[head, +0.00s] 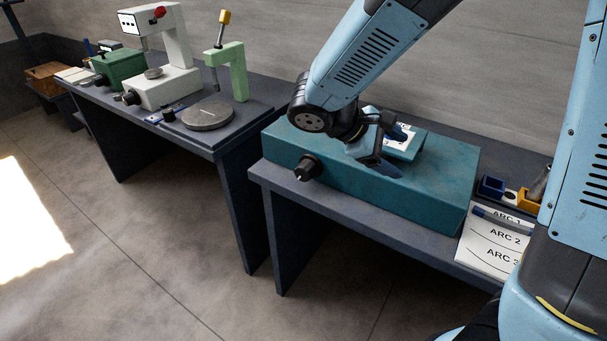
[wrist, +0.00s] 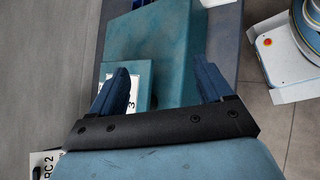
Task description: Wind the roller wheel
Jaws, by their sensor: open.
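The section bender's teal body (head: 420,190) lies on a dark bench, and it also shows in the wrist view (wrist: 180,50). A smaller raised teal block (head: 408,151) with a white numbered plate stands on it; in the wrist view the plate (wrist: 132,103) shows a 3. A black knob (head: 307,167) is on the body's front face, towards the left. No part is clearly identifiable as the roller wheel; my arm hides some of the top. My gripper (head: 376,158) is open and low over the body, beside the raised block. In the wrist view its fingers (wrist: 164,84) are apart, with nothing held.
An ARC card (head: 492,241) lies at the bench's right, near small blue and yellow holders (head: 492,187). Another bench at left carries a round grey plate (head: 208,115), a green stand (head: 238,72) and a white press (head: 177,45). The floor in front is clear.

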